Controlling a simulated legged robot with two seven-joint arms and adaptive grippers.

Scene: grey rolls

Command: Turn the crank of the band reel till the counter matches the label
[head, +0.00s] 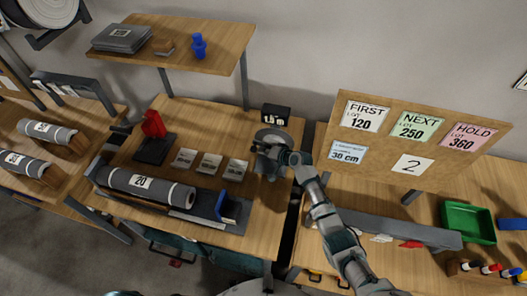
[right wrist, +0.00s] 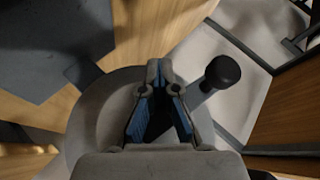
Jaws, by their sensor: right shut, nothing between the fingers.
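The band reel (head: 262,174) is a grey round body at the right end of the middle bench, partly hidden by my right gripper (head: 268,150). A black counter box (head: 276,113) with white characters, too small to read surely, stands behind it. In the right wrist view, my right gripper (right wrist: 158,85) is shut and empty over the grey reel disc (right wrist: 88,125). The crank's black knob (right wrist: 222,72) stands just right of the fingertips, apart from them. Its arm runs partly behind the fingers. My left gripper is out of view.
A board (head: 420,135) at the right carries several labels and a "2" card (head: 412,164). A grey roll marked 20 (head: 150,188), a red device (head: 153,125) and a blue block (head: 227,208) are on the middle bench. A green tray (head: 468,222) sits on the right bench.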

